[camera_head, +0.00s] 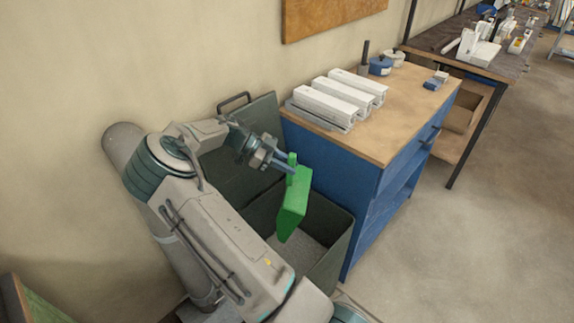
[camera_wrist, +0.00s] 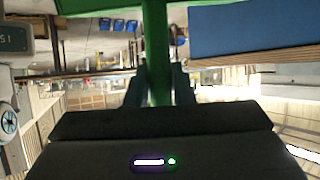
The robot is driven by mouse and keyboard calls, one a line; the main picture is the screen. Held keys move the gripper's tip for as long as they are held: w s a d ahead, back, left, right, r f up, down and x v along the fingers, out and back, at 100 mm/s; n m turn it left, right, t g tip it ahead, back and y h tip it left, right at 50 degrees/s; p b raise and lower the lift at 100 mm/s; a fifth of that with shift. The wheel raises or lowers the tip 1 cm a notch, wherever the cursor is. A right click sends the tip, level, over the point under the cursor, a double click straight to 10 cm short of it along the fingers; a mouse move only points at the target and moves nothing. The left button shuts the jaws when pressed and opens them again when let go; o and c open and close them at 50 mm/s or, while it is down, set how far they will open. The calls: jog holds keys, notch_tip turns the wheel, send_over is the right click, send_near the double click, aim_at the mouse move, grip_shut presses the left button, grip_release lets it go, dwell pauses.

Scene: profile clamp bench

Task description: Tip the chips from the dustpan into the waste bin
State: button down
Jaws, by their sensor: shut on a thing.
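The green dustpan (camera_head: 293,208) hangs steeply tilted over the open waste bin, its lower end in the bin's mouth. My gripper (camera_head: 288,169) is shut on its handle. In the wrist view the green handle (camera_wrist: 157,50) stands between my two fingers (camera_wrist: 159,85), and part of the pan (camera_wrist: 95,7) crosses the top edge. The dark grey-green waste bin (camera_head: 338,226) has its lid (camera_head: 262,122) raised against the wall. A grey, speckled surface shows inside the bin; I cannot tell if it is chips. No chips can be made out on the visible side of the dustpan.
A blue cabinet (camera_head: 362,190) with a wooden top stands right beside the bin. White profiles (camera_head: 335,97) lie on it, with a blue pot (camera_head: 381,66) behind. The wall is close behind the bin. Open floor (camera_head: 470,240) lies to the right.

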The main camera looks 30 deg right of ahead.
notch_tip(320, 180, up, 3)
jog(key=t+y, duration=0.2)
jog(key=y, duration=0.1)
jog(key=shift+f, duration=0.2)
notch_tip(320, 180, up, 2)
jog(key=t+y, duration=0.3)
jog(key=shift+d+r+y+b, duration=0.1)
jog(key=shift+r+y+b, duration=0.05)
jog(key=shift+y+b, duration=0.2)
notch_tip(320, 180, up, 3)
jog(key=t+y+b, duration=0.1)
jog(key=t+y, duration=0.2)
jog(key=shift+y+b, duration=0.25)
jog(key=shift+b, duration=0.15)
jog(key=shift+w+r+t+y, duration=0.1)
jog(key=shift+r+t+y, duration=0.05)
jog(key=shift+t+y, duration=0.3)
jog(key=shift+a, duration=0.25)
